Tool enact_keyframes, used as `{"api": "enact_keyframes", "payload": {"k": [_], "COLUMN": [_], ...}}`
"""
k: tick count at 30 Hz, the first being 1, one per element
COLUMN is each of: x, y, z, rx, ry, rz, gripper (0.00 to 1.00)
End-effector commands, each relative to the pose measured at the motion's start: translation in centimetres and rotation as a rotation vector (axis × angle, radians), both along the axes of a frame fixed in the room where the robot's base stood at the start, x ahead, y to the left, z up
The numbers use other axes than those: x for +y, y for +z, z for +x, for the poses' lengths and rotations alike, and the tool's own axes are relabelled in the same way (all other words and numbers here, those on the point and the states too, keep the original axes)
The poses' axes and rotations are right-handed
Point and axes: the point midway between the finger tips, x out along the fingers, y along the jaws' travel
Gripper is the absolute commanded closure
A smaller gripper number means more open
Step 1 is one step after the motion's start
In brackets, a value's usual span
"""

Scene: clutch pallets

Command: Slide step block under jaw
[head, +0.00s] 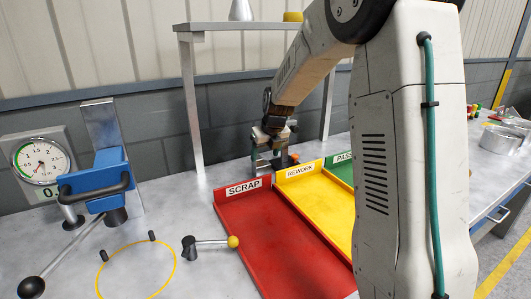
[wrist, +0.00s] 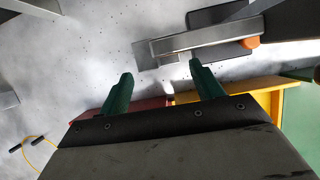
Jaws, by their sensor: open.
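My gripper (head: 272,128) is at the back of the bench, behind the red and yellow trays and under the raised shelf. In the wrist view its two green fingers (wrist: 160,72) are spread with only bare bench between them. A grey stepped metal piece (wrist: 185,41) lies just beyond the right fingertip, with an orange round part (wrist: 250,42) at its right end. A darker grey bar extends past it at the upper right. I cannot tell which part is the step block and which the jaw. In the head view my gripper partly hides this area.
A red SCRAP tray (head: 275,235), a yellow REWORK tray (head: 322,205) and a green PASS tray (head: 340,170) lie in front of my gripper. A blue press (head: 97,182) and a dial gauge (head: 40,160) stand at left. A shelf leg (head: 192,105) rises left of my arm.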

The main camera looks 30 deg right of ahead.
Motion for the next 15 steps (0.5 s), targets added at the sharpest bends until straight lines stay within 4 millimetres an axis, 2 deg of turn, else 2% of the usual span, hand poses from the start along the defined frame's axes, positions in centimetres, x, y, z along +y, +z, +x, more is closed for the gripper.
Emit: {"api": "enact_keyframes", "payload": {"k": [5,15], "x": [0.0,-0.2], "y": [-1.3,-5.9], "z": [0.5,2.4], "rx": [0.003,0.002], "ry": [0.001,0.002], "rz": [0.001,0.0], "gripper": [0.35,0.35]}}
